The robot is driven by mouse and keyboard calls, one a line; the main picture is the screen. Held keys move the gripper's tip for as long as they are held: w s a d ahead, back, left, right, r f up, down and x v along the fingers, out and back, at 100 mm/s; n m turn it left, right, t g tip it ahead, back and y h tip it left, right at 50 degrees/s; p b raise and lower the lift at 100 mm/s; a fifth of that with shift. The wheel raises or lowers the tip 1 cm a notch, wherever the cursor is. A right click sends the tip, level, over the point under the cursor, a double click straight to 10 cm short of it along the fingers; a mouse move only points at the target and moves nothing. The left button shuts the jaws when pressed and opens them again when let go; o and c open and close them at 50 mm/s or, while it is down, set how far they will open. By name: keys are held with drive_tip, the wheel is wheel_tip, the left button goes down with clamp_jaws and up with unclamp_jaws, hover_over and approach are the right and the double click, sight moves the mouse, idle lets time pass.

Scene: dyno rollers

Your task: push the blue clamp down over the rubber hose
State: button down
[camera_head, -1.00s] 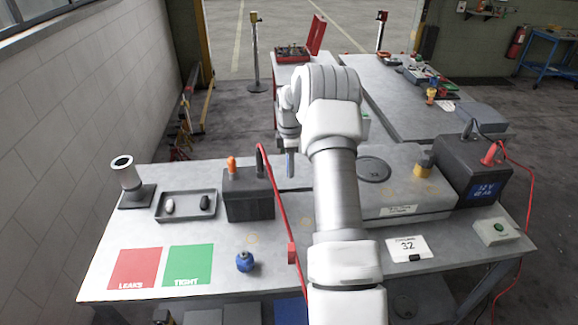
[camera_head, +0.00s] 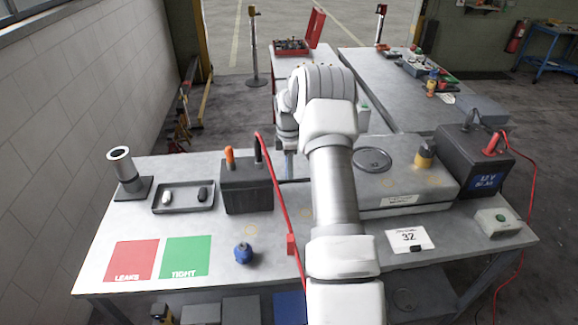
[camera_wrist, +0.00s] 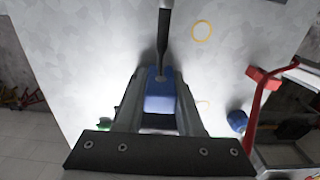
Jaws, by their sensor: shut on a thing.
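My gripper (camera_wrist: 160,108) points down over the grey bench, its two fingers shut on a blue block (camera_wrist: 160,92), which looks like the blue clamp. A dark, narrow, hose-like piece (camera_wrist: 164,45) with a pale end runs from the top edge of the wrist view to just beyond the block. It may be the rubber hose; I cannot tell whether the block touches it or sits around it. In the head view my arm hides most of this spot.
A blue knob-like part (camera_head: 243,253) stands on the bench near a red cable (camera_head: 283,205). A large dark battery (camera_head: 486,170) is at right.

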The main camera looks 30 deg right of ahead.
drive_tip(key=shift+f+b, duration=1.45)
drive_tip(key=shift+f, duration=0.9)
drive_tip(key=shift+f, duration=0.25)
drive_tip(key=shift+c, duration=2.3)
unclamp_jaws()
wheel_tip(320, 180, up, 16)
drive_tip(key=shift+f+b, duration=0.1)
drive_tip(key=shift+b, duration=0.4)
drive_tip(key=shift+r, duration=0.8)
